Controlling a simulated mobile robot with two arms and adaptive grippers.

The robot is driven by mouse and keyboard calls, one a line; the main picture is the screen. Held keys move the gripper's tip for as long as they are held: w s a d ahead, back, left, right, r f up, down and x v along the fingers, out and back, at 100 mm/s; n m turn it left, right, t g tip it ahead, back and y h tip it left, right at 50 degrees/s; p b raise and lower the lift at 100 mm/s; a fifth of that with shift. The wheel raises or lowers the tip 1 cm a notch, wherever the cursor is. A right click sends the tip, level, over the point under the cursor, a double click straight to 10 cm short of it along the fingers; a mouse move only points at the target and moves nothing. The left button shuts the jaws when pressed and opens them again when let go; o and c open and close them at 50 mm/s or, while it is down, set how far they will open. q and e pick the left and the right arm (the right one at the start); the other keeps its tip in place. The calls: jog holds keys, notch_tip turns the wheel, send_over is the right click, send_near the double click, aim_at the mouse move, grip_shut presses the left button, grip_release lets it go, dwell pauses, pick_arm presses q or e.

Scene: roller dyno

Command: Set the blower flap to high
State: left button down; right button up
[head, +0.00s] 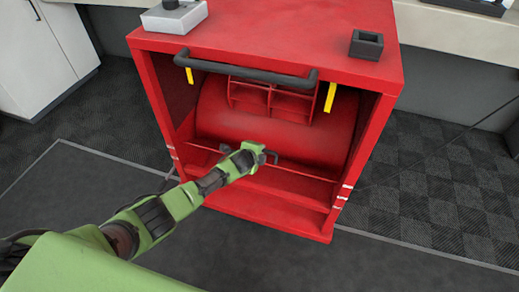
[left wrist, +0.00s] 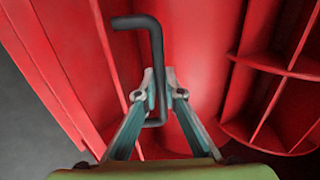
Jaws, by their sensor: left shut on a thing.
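The blower is a red open-fronted cabinet (head: 345,85) with a rounded red drum (head: 222,105) inside. A dark bent rod handle (left wrist: 155,45) fills the middle of the left wrist view; a bit of it also shows in the head view (head: 274,157). My left gripper (head: 262,154) reaches into the cabinet's lower front. In the left wrist view its fingers (left wrist: 161,84) are shut on the rod handle's straight length. A thin red bar (head: 300,172) runs across near the handle. I cannot tell the flap's setting. My right gripper is not in view.
A dark bar handle (head: 245,73) spans the cabinet's upper front, with yellow strips (head: 330,97) hanging nearby. A grey box with a knob (head: 174,16) and a small black open box (head: 366,45) sit on top. Dark floor (head: 400,262) lies clear in front.

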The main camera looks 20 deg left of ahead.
pick_arm(q)
jog(key=shift+w+r, duration=0.2)
jog(key=shift+r, duration=0.05)
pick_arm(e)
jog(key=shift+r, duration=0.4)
pick_arm(q)
jog(key=shift+w+r, duration=0.1)
jog(key=shift+r, duration=0.05)
jog(key=c, duration=2.2)
grip_release()
jog(key=shift+o, duration=0.2)
jog(key=shift+d, duration=0.1)
jog(key=shift+f, duration=0.2)
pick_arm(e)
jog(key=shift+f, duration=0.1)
pick_arm(q)
jog(key=shift+s, duration=0.25)
jog(key=v, duration=1.1)
jog(key=shift+s+r, duration=0.2)
jog(key=shift+r, duration=0.2)
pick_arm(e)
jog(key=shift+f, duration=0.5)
